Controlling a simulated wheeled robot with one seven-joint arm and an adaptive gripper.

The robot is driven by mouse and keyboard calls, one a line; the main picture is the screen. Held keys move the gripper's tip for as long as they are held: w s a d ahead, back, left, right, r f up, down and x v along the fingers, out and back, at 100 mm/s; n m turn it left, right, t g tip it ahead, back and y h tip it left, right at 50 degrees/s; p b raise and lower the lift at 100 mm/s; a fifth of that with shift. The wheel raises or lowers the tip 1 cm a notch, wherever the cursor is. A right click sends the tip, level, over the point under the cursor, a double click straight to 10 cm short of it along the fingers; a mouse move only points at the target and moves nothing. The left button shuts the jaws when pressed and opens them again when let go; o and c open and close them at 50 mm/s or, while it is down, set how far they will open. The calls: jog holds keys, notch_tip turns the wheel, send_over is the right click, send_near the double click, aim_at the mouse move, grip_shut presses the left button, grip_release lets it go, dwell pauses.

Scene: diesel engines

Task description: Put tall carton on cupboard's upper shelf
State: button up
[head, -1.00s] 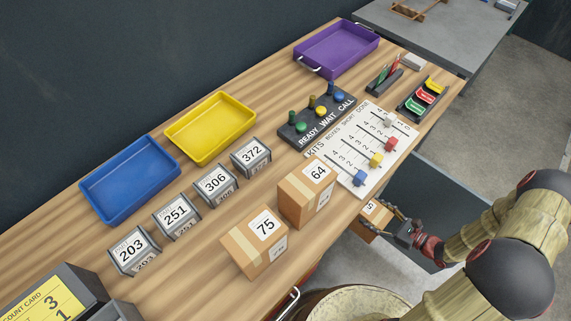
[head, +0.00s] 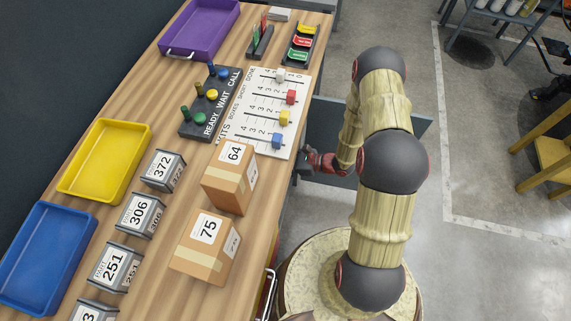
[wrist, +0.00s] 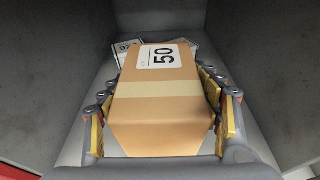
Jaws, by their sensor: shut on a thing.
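A brown carton (wrist: 158,112) with a pale tape band and a white label reading 50 fills the middle of the wrist view. My gripper (wrist: 162,88) is shut on it, with fingers along both sides. The carton is inside a grey-walled compartment, over a grey floor, apparently the cupboard (wrist: 262,60). I cannot tell which shelf this is, or whether the carton touches it. In the head view my gripper (head: 304,163) is at the bench's right edge, partly hidden, and the held carton is not visible there.
Labelled things, one reading 92 (wrist: 124,50), lie behind the carton. A grey panel (head: 395,128), perhaps the cupboard door, stands out from the bench. Cartons 64 (head: 229,182) and 75 (head: 204,252) stand on the wooden bench (head: 150,285). Open floor lies right.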

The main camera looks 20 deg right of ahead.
jog(key=r+b+x, duration=0.1)
jog(key=b+x, duration=0.1)
jog(key=x, duration=0.5)
jog(key=shift+w+a, duration=0.2)
jog(key=shift+f+b, duration=0.25)
jog(key=shift+b, duration=0.05)
jog(key=o, duration=2.1)
jog(key=shift+s, duration=0.1)
jog(key=shift+c, duration=0.2)
